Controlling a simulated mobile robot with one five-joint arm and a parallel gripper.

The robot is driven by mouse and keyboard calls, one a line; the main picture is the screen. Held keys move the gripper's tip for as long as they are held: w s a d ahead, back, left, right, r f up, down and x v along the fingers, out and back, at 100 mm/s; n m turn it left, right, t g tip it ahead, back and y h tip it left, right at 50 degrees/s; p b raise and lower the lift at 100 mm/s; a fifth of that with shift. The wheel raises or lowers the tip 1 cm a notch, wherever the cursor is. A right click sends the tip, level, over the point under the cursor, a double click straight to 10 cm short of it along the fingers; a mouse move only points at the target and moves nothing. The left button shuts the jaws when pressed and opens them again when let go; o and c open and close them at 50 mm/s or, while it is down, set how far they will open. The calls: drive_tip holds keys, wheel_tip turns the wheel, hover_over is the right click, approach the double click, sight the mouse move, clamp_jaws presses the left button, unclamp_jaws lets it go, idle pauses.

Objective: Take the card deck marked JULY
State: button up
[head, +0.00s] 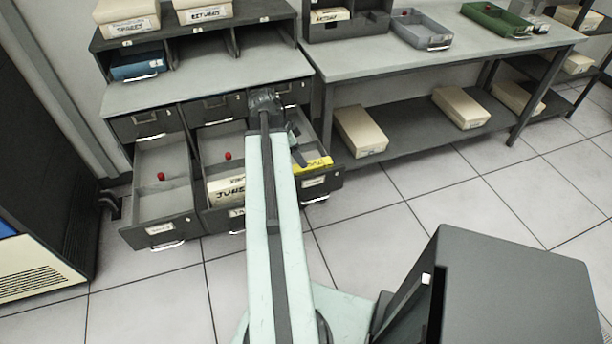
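No label reading JULY is legible in the head view. A cream card deck marked JUNE (226,190) lies at the front of the open middle drawer (222,147), partly hidden by my arm. A yellow item (313,165) with small dark writing, too small to read, lies at the front of the open right drawer (326,185). My gripper (299,154) is over the right drawer, just behind the yellow item. My arm hides much of that drawer. Whether the fingers are open or touch anything is not clear.
The open left drawer (178,205) holds only a small red object (161,176). Boxes stand on the cabinet top. A grey table (380,62) at right carries trays, with cream boxes (360,131) on its lower shelf. A dark cabinet stands at far left. The tiled floor between is clear.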

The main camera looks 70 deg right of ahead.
sight(324, 163)
drive_tip(key=b+x, duration=0.6)
drive_tip(key=x, duration=0.1)
drive_tip(key=shift+s+f, duration=0.1)
drive_tip(key=shift+f, duration=0.2)
drive_tip(key=shift+r, duration=0.2)
clamp_jaws()
